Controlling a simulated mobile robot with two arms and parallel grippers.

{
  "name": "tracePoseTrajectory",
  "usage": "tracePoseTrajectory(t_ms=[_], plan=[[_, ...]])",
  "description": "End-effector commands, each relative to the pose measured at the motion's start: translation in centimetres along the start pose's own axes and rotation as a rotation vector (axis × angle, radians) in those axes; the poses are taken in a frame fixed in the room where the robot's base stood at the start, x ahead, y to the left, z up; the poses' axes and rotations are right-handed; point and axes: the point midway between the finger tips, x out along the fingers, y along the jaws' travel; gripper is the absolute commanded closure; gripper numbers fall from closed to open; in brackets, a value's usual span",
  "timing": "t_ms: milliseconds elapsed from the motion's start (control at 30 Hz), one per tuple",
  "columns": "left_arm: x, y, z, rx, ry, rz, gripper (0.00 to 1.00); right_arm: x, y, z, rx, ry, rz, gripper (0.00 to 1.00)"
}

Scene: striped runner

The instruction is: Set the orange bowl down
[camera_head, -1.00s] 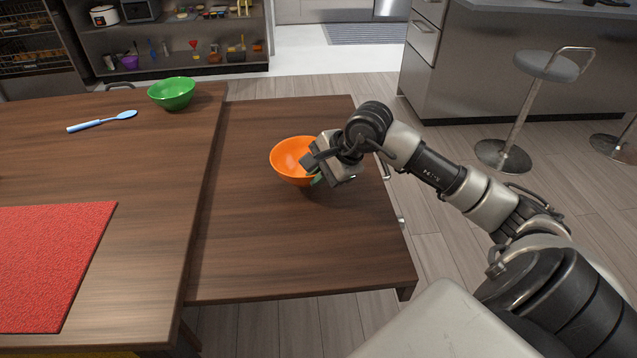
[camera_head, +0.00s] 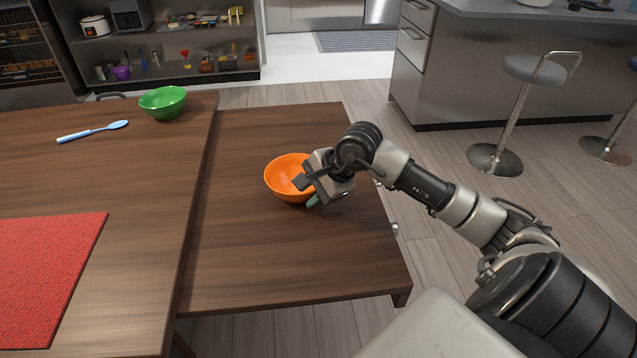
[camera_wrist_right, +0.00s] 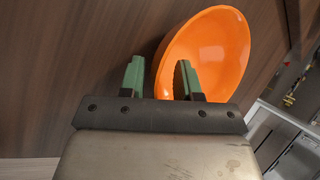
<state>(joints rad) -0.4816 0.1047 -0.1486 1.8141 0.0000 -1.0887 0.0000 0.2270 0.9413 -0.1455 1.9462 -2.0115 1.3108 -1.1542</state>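The orange bowl (camera_head: 283,176) sits upright on the lower brown table section (camera_head: 265,250), near its right side. It also shows in the right wrist view (camera_wrist_right: 215,55), upper right of centre. My right gripper (camera_head: 307,191) is at the bowl's right rim. In the wrist view its two green fingers (camera_wrist_right: 160,63) stand apart, one over the bowl's inside and one outside, with the rim between them and gaps visible. It looks open around the rim. The bowl's right side is partly hidden by the gripper in the head view. My left gripper is not in view.
A green bowl (camera_head: 163,102) and a blue spoon (camera_head: 92,131) lie on the left table, with a red mat (camera_head: 45,270) nearer. The lower table is bare in front of the orange bowl. A counter and stools (camera_head: 535,68) stand at the right.

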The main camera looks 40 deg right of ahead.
Motion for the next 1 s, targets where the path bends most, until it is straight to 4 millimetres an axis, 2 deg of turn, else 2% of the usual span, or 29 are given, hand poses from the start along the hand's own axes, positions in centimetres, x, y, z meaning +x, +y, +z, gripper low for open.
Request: tracePoseTrajectory(t_ms=[167, 400, 500, 733, 1000], plan=[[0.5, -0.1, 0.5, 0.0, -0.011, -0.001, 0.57, -2.4, 0.0, -0.1, -0.002, 0.004, 0.0, 0.67], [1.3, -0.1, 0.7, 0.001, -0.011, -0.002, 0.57, -7.9, 0.1, -0.2, -0.002, 0.007, 0.001, 0.67], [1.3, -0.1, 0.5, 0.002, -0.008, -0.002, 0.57, -9.6, 0.1, -0.1, 0.0, 0.004, 0.003, 0.67], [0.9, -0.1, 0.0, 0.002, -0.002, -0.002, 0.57, -11.7, 0.0, 0.0, 0.001, 0.001, 0.001, 0.67], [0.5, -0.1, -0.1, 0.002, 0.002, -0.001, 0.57, -12.0, 0.0, 0.0, 0.0, 0.0, 0.001, 0.67]])
